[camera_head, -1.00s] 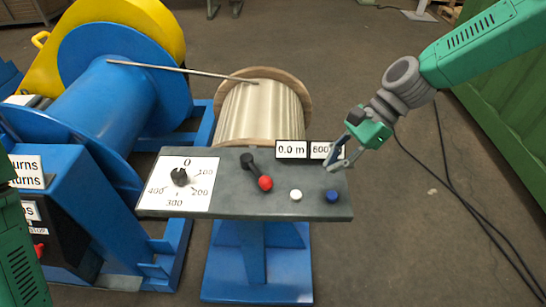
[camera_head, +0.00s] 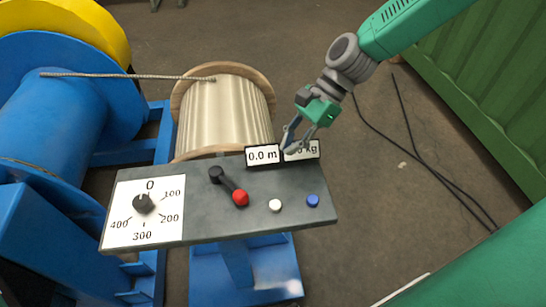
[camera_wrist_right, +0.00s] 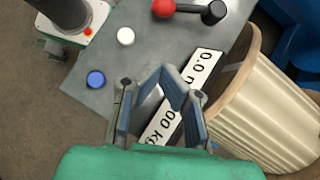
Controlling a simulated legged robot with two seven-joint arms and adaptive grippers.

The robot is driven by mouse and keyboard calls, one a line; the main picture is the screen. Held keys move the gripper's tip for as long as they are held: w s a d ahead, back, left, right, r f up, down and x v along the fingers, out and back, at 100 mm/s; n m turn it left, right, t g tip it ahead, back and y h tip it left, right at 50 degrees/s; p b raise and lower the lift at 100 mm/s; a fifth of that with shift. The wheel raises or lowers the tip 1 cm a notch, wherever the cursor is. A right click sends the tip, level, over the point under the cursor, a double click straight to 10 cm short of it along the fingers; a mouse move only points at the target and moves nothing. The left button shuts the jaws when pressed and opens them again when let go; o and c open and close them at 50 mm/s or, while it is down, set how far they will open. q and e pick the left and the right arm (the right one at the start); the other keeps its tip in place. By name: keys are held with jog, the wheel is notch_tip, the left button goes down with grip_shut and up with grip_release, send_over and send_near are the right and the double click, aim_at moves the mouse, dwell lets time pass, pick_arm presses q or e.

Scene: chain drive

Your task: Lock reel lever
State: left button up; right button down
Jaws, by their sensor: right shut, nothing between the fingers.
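The reel lever (camera_head: 229,186) is a black arm with a red knob (camera_head: 240,198), on the grey control panel (camera_head: 205,225). Its black pivot end points toward the reel and the red knob toward the front right. In the right wrist view the red knob (camera_wrist_right: 163,8) shows at the top edge, beside the black pivot (camera_wrist_right: 214,12). My right gripper (camera_head: 290,146) is shut and empty above the panel's back right, by the display signs, apart from the lever. The wrist view shows its fingers (camera_wrist_right: 170,85) over the signs. My left gripper is out of view.
A dial (camera_head: 143,204) sits on the panel's left. A white button (camera_head: 275,205) and blue button (camera_head: 313,200) lie right of the lever. The "0.0 m" sign (camera_head: 262,156) stands at the back edge. Behind is a wooden reel (camera_head: 225,115); a blue drum (camera_head: 50,125) is left.

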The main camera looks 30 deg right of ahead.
jog(key=b+x, duration=0.1)
jog(key=x, duration=0.7)
jog(key=shift+s+f, duration=0.2)
jog(key=shift+f, duration=0.2)
jog(key=a, duration=0.3)
jog(key=shift+s, duration=0.15)
jog(key=shift+s+a+f, duration=0.1)
jog(key=shift+a, duration=0.55)
jog(key=shift+d, duration=0.25)
